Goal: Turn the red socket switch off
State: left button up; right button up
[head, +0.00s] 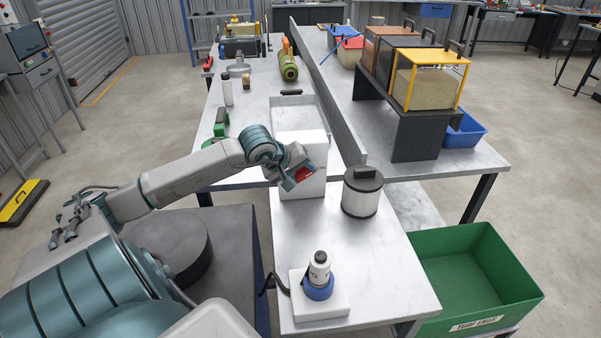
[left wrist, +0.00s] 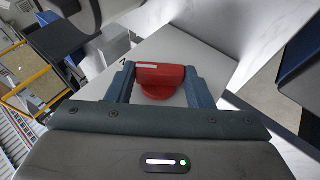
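The red socket switch (head: 303,174) is on the front of a white box (head: 300,150) on the near bench. In the left wrist view the red switch (left wrist: 160,76) shows as a bar handle over a round red base, with a pale stripe near one end of the bar. My left gripper (head: 296,180) is at the switch. In the left wrist view its two blue-grey fingers (left wrist: 160,84) sit at either end of the bar and look to touch it, with no clear gap. A small dark mark is on the box face beside the switch. My right gripper is not in view.
A dark-lidded white canister (head: 362,195) stands close right of the box. A white bottle-shaped item in a blue collar (head: 319,275) stands on a white block in front. A grey divider (head: 330,90) runs behind. A green bin (head: 470,275) stands at the right.

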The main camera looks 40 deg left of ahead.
pick_arm(q)
jog(key=c, duration=0.3)
jog(key=shift+f, duration=0.1)
